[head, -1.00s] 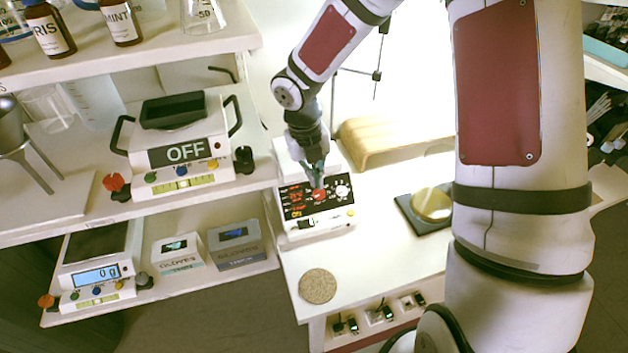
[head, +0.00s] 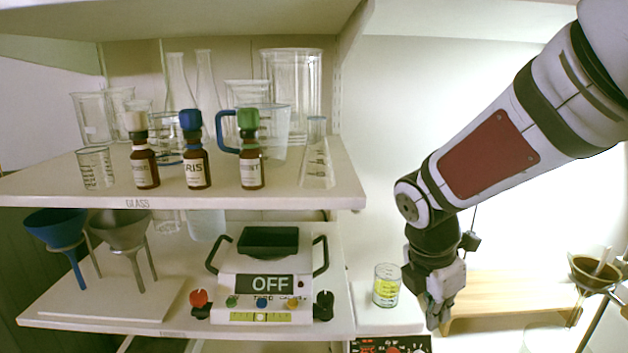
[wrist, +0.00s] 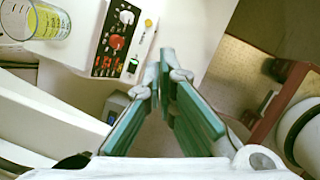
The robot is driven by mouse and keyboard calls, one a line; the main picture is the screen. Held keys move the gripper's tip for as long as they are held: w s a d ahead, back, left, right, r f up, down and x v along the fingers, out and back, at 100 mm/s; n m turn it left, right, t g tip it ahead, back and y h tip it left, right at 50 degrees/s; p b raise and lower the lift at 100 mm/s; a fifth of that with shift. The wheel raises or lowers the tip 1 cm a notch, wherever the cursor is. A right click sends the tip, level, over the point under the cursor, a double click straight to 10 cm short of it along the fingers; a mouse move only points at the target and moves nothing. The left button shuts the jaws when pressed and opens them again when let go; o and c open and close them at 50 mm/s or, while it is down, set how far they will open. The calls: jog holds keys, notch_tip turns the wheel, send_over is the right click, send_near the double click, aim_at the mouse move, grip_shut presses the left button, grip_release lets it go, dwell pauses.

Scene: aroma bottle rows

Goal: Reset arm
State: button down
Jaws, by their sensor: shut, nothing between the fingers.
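My gripper (head: 436,318) hangs at the end of my arm to the right of the shelves in the head view, pointing down and empty. In the wrist view the green finger pads of my gripper (wrist: 167,62) meet at their tips, with nothing between them. A device with a red-lit display and knobs (wrist: 116,42) lies beyond the fingertips in the wrist view; only its top edge shows in the head view (head: 392,344). A glass beaker with yellow contents (head: 386,287) stands just left of my gripper, apart from it; it also shows in the wrist view (wrist: 40,18).
Three brown bottles with white, blue and green caps (head: 196,165) stand on the upper shelf (head: 330,190) among glassware. A scale reading OFF (head: 266,282) and two funnels stand on the shelf below. A wooden stand (head: 510,296) is right of my gripper.

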jog(key=s+r+m+t+y, duration=0.1)
jog(key=s+r+m, duration=0.4)
jog(key=s+m, duration=0.3)
jog(key=s+a+r+m+t+y, duration=0.1)
jog(key=s+r+m, duration=0.4)
jog(key=m, duration=0.9)
jog(key=s+t, duration=0.1)
jog(key=s, duration=0.2)
jog(key=shift+s+r+t+y, duration=0.2)
jog(key=shift+s+t+y, duration=0.1)
jog(key=shift+s+y, duration=0.1)
